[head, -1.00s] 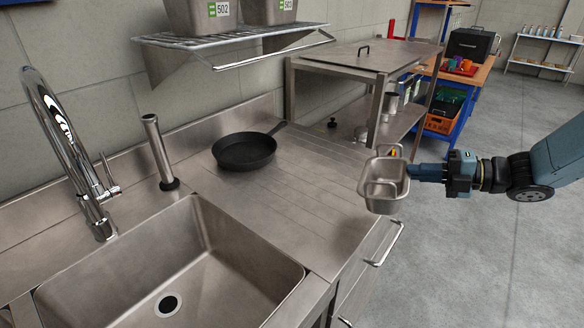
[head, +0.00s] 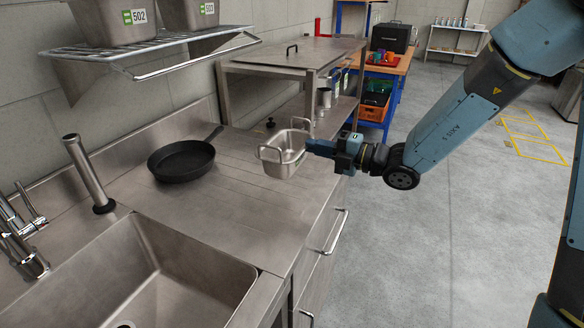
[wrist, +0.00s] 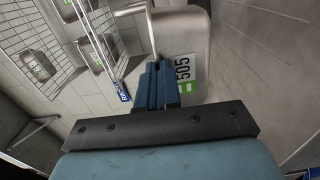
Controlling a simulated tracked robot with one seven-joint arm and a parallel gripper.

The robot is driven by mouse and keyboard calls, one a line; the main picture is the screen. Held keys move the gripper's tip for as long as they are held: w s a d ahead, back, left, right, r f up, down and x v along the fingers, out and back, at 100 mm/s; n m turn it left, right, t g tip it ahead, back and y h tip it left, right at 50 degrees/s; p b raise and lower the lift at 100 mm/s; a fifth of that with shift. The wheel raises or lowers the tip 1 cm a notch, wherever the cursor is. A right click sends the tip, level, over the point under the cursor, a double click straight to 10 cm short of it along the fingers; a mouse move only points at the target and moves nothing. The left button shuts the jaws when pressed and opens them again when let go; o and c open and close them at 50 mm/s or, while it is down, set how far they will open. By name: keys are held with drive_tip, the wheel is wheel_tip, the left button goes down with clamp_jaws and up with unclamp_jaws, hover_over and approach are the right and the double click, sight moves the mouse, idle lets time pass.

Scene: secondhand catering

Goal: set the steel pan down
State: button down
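The steel pan (head: 284,163) is a small, deep rectangular pan with loop handles at its ends. The pan looks upright, over the right part of the ribbed steel drainboard (head: 215,200). I cannot tell for sure whether its bottom touches the steel. In the wrist view, the blue fingers (wrist: 156,84) are together at the pan's handle, and the pan's wall (wrist: 190,28) with a green and white "505" label is beyond them.
A black skillet (head: 181,161) lies on the drainboard to the left, its handle pointing back. A sink (head: 150,270) is in front, with a steel upright tube (head: 88,172) beside it. A steel table (head: 295,58) stands behind. Bare drainboard lies between skillet and pan.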

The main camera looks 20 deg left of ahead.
drive_tip(key=w+a+f, duration=0.1)
drive_tip(key=f, duration=0.1)
drive_tip(key=w+a+f, duration=0.1)
drive_tip(key=a+f, duration=0.1)
drive_tip(key=w+a+f, duration=0.1)
drive_tip(key=a+f, duration=0.1)
drive_tip(key=shift+w+a+f, duration=0.2)
drive_tip(key=shift+a+f, duration=0.05)
drive_tip(key=shift+f, duration=1.65)
drive_tip(key=c, duration=1.3)
unclamp_jaws()
drive_tip(key=shift+c, duration=0.2)
drive_tip(key=s+d, duration=0.1)
drive_tip(key=d, duration=1.1)
drive_tip(key=shift+r, duration=0.15)
